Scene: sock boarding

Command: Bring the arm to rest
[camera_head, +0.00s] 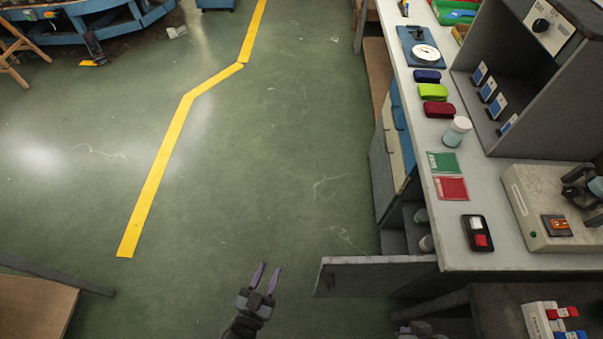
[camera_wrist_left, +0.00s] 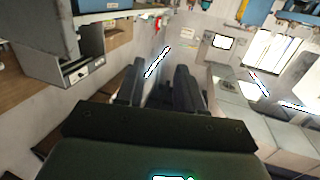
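My left gripper (camera_head: 264,275) shows at the bottom middle of the head view, over the green floor. Its two fingers are apart with nothing between them. In the left wrist view the fingers (camera_wrist_left: 160,85) also stand apart, with a gap and the room's wall behind. The gripper is clear of the bench and to the left of the open cabinet door. Only a small grey part shows at the bottom edge, below that door; it may belong to my right arm, and no right fingertips can be made out.
A grey workbench (camera_head: 510,258) fills the right side, with a white-lidded jar (camera_head: 457,131), colored cloth pieces and a machine on it. An open cabinet door (camera_head: 370,276) juts out to the left. A wooden surface (camera_head: 35,305) is at lower left. The floor between is clear.

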